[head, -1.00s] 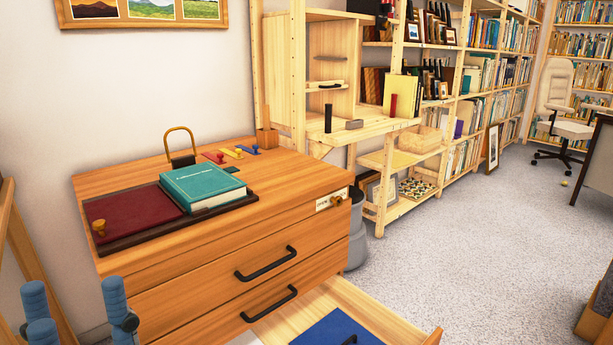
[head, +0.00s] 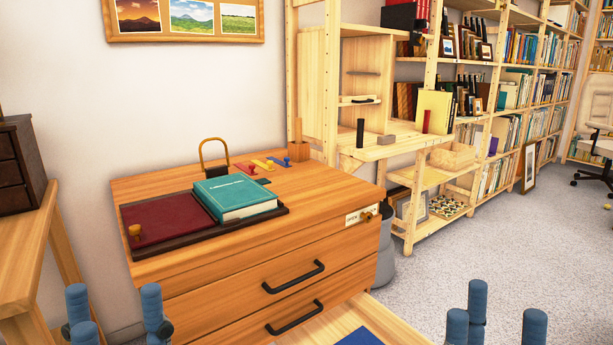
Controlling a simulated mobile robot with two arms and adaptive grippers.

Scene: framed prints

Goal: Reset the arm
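My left gripper (head: 115,310) shows at the bottom left, its blue fingers spread and pointing up with nothing between them. It appears in front of the wooden drawer cabinet (head: 330,188). My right gripper (head: 502,318) shows at the bottom right, its blue fingers also apart and empty, seen against the grey carpet. The lower ends of both grippers and most of both arms are outside the picture.
A teal book (head: 235,197) and a dark red panel (head: 165,220) lie in a dark tray on the cabinet, near an open padlock (head: 214,168). A lower drawer (head: 385,318) is pulled out. A wooden table (head: 25,235) stands left.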

